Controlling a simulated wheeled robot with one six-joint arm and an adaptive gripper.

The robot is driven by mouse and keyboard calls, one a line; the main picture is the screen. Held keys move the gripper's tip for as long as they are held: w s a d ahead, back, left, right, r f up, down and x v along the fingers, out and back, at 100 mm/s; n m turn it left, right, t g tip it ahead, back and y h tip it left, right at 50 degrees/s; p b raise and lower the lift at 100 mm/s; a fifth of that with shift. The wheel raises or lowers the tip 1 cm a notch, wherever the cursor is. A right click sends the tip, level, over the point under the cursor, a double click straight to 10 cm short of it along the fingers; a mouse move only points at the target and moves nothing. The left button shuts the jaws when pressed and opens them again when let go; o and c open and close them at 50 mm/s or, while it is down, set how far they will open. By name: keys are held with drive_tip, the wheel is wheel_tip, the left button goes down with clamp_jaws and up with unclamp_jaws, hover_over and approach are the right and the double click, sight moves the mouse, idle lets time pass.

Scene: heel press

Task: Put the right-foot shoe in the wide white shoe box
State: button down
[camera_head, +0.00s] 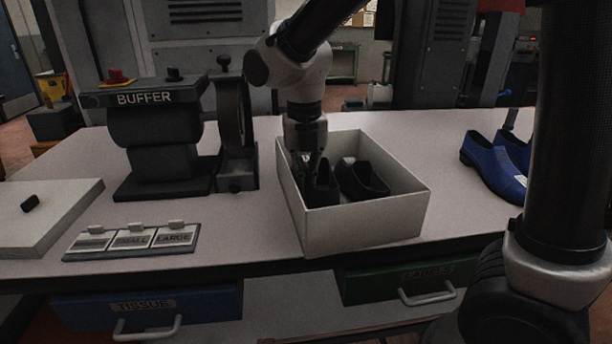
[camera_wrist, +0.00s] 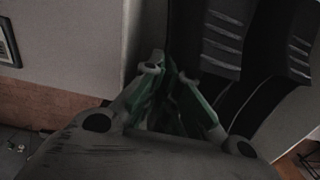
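The white shoe box (camera_head: 362,231) stands open on the table, in the middle of the head view. Two dark shoes are inside it. One dark shoe (camera_head: 364,181) lies on the right. The other dark shoe (camera_head: 322,190) is at the left, right under my gripper (camera_head: 311,168). My gripper points down into the box. In the wrist view my gripper (camera_wrist: 169,75) has its fingertips close together at a dark shoe edge, and looks shut on it; the contact is dark and partly hidden. I cannot tell which foot each shoe fits.
Blue shoes (camera_head: 490,168) stand at the right of the table. A buffer machine (camera_head: 160,135) stands left of the box. A label holder (camera_head: 132,241) and a pale slab (camera_head: 50,222) lie at front left. Bare table lies between box and blue shoes.

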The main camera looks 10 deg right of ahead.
drive_tip(key=c, duration=1.9)
unclamp_jaws()
wheel_tip(320, 180, up, 13)
drive_tip(key=shift+a+r, duration=0.1)
drive_tip(key=shift+a, duration=0.05)
